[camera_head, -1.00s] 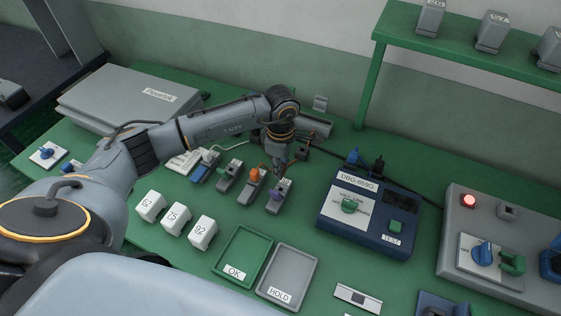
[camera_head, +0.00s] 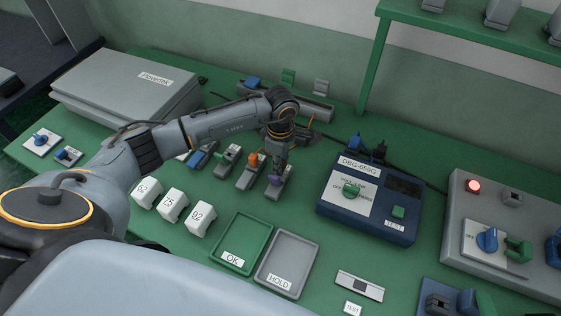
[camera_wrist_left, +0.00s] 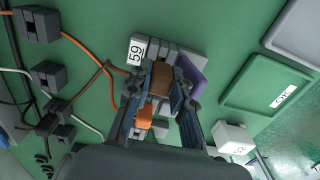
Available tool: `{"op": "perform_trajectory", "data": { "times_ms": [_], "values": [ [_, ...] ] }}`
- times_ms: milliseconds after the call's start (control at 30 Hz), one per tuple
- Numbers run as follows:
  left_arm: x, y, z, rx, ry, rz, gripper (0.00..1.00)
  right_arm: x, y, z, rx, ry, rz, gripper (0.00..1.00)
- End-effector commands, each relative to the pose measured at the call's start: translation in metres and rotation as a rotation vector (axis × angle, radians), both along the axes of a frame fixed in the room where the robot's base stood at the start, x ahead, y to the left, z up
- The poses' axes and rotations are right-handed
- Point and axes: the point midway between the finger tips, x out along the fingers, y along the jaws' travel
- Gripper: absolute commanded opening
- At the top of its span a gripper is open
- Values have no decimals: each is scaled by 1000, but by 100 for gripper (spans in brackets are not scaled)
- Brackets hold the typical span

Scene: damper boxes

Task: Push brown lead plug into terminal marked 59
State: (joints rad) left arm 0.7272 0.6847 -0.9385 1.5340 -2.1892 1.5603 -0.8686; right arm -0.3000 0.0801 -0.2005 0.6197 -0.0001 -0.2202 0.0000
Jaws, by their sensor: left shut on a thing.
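The brown lead plug (camera_wrist_left: 161,76) is between the fingers of my left gripper (camera_wrist_left: 164,90) in the left wrist view. A brown wire (camera_wrist_left: 104,73) runs off to the left from there. The plug is at the grey terminal block marked 59 (camera_wrist_left: 137,50), which has a purple lever (camera_wrist_left: 191,73) on one side. How deep the plug sits is hidden by the fingers. In the head view my left gripper (camera_head: 279,165) points down at the terminal block with the purple lever (camera_head: 275,181). My right gripper is not in view.
A terminal with an orange lever (camera_head: 257,158) stands close to the left of it. The green OK tray (camera_head: 262,222) and grey HOLD tray (camera_head: 310,246) lie in front. The blue tester (camera_head: 325,205) is to the right. Dark sockets with wires (camera_wrist_left: 48,77) line the back.

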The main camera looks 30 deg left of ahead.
Motion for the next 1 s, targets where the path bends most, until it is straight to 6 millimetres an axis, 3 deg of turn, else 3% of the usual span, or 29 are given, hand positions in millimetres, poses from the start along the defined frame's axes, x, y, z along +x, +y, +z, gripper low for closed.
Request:
{"op": "perform_trajectory", "data": {
  "times_ms": [833,867,967,1000],
  "values": [
    [0,0,-22,0,0,0,3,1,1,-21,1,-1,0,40],
    [0,0,-21,0,0,0,28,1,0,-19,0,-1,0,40],
    [0,0,-21,0,0,0,48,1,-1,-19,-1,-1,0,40],
    [0,0,-21,0,1,0,48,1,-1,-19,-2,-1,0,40]
  ]
}}
